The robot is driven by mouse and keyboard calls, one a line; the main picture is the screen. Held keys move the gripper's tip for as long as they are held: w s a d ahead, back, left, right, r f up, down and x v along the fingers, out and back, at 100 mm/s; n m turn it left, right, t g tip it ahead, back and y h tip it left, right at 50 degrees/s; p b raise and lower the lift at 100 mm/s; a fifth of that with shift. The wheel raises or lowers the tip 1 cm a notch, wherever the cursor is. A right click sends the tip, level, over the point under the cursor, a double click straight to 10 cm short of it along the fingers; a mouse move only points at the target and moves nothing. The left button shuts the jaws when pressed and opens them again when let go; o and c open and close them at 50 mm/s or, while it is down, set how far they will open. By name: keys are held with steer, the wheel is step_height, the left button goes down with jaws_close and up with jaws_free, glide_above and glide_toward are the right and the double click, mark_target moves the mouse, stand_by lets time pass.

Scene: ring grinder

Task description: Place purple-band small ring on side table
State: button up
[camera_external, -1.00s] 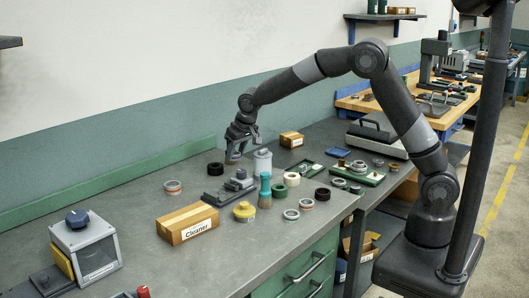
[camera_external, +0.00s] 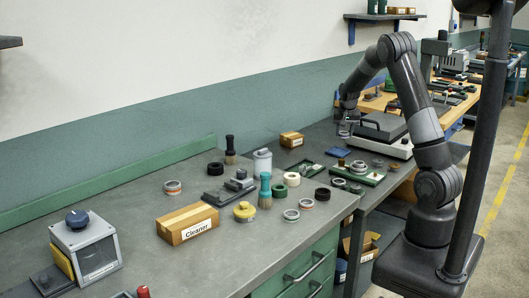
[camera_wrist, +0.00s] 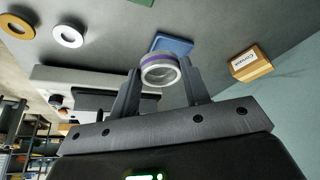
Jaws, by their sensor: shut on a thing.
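The purple-band small ring (camera_wrist: 156,61) is between the two fingertips of my gripper (camera_wrist: 160,82) in the wrist view. It has a pale metal rim and a purple band around its side. My gripper (camera_external: 346,131) is shut on the ring, and in the external view it is above the far part of the side table (camera_external: 318,131). The ring is too small to make out clearly in the external view. Whether it touches the tabletop cannot be told.
A blue pad (camera_external: 338,153), a cardboard box (camera_external: 291,139) and a grey-topped device (camera_external: 380,126) are around my gripper. A green tray with parts (camera_external: 358,172) stands nearer the front. The nearer bench (camera_external: 135,205) holds rings, brushes and a Cleaner box (camera_external: 187,223).

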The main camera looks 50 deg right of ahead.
steer(key=s+d+f+m+g, duration=0.1)
steer(key=s+d+m, duration=0.3)
steer(key=s+d, duration=0.9)
steer(key=shift+h, duration=0.4)
steer(key=w+a+f, duration=0.1)
steer(key=w+f, duration=0.1)
steer(key=w, duration=0.1)
steer(key=w+a+f, duration=0.2)
steer(key=w, duration=0.1)
steer(key=w+a+f, duration=0.1)
steer(key=w+f, duration=0.2)
steer(key=shift+w+a, duration=0.15)
steer(key=shift+w, duration=0.05)
steer(key=shift+f, duration=2)
steer(key=shift+f, duration=0.15)
steer(key=o, duration=1)
